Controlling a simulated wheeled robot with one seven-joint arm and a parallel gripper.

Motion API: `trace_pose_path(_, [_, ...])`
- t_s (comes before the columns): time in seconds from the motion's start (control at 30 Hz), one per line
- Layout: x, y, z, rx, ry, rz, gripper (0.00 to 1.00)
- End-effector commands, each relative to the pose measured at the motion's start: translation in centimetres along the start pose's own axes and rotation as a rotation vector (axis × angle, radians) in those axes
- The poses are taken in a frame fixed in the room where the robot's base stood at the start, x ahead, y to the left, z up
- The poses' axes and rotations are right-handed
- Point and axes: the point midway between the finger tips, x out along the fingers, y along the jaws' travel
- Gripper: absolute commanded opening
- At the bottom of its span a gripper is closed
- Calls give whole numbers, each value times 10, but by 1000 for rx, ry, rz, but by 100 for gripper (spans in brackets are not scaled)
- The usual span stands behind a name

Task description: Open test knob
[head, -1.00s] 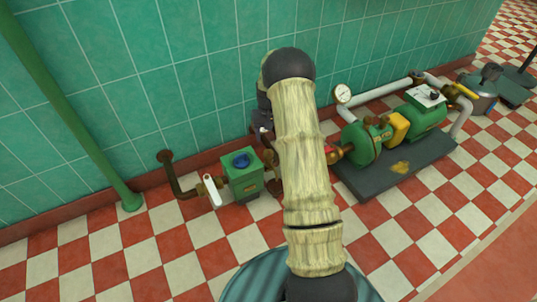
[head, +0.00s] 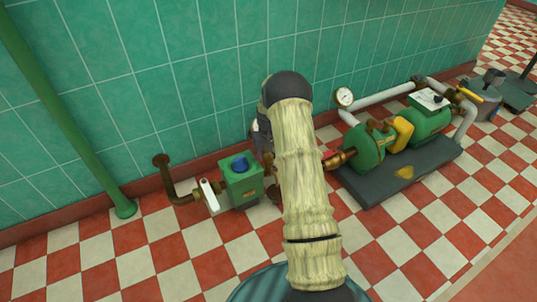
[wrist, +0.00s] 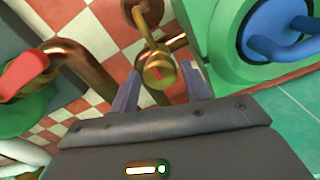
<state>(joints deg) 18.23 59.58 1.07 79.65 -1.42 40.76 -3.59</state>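A small brass knob with a red mark (wrist: 160,72) on a brass pipe shows in the wrist view. It may be the test knob; no label is readable. My gripper (wrist: 161,84) is open, its two grey fingers on either side of this knob with gaps showing. I cannot tell whether the fingertips reach past it. A green box (head: 241,184) carries a blue handle (head: 239,164); the handle also shows at the top right of the wrist view (wrist: 285,35). In the head view my arm hides the gripper and the brass knob.
A red handle (wrist: 25,75) and a copper pipe (wrist: 85,65) lie left of the fingers. A white lever (head: 209,194) stands left of the green box. Right of my arm, a green pump (head: 364,147) and a gauge (head: 344,96) stand near the tiled wall. Checkered floor is clear in front.

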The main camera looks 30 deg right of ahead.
Motion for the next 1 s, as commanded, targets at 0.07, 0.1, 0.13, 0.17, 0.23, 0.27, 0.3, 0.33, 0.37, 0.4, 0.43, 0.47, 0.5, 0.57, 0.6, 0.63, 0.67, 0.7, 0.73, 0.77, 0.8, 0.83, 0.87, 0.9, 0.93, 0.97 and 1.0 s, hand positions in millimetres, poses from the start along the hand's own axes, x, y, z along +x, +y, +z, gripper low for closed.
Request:
trace_pose_path(0.07, [0,0,0,0,0,0,31])
trace_pose_path(0.1, [0,0,0,0,0,0,23])
trace_pose_path(0.13, [0,0,0,0,0,0,18])
trace_pose_path(0.17, [0,0,0,0,0,0,14])
trace_pose_path(0.23, [0,0,0,0,0,0,14])
trace_pose_path(0.27, [0,0,0,-1,0,0,14])
trace_pose_path(0.3, [0,0,0,-2,0,0,14])
trace_pose_path(0.33, [-1,0,0,-3,0,0,14])
trace_pose_path(0.37, [-1,0,0,-6,-1,0,14])
trace_pose_path(0.4, [-1,0,0,-10,-1,0,14])
trace_pose_path(0.43, [-2,0,0,-14,-1,0,14])
trace_pose_path(0.47, [-2,0,0,-19,-1,0,14])
trace_pose_path(0.5, [-2,0,0,-27,-1,0,14])
trace_pose_path(0.57, [-3,0,0,-42,-1,0,14])
trace_pose_path(0.6, [-3,0,0,-56,-2,0,14])
trace_pose_path(0.63, [-4,0,1,-67,-2,0,14])
trace_pose_path(0.67, [-4,0,1,-78,-2,0,14])
trace_pose_path(0.7, [-4,0,1,-98,-2,0,14])
trace_pose_path(0.73, [-5,0,1,-113,-2,0,14])
trace_pose_path(0.77, [-5,0,1,-130,-2,0,14])
trace_pose_path(0.8, [-5,0,1,-154,-4,0,14])
trace_pose_path(0.83, [-6,0,1,-173,-4,-1,14])
trace_pose_path(0.87, [-6,0,1,-193,-3,-1,14])
trace_pose_path(0.9, [-6,0,1,-222,-3,-1,14])
trace_pose_path(0.93, [-6,1,1,-244,-3,-1,14])
trace_pose_path(0.97, [-7,1,1,-268,-3,-1,14])
trace_pose_path(1.0, [-7,1,1,-301,-3,-1,14])
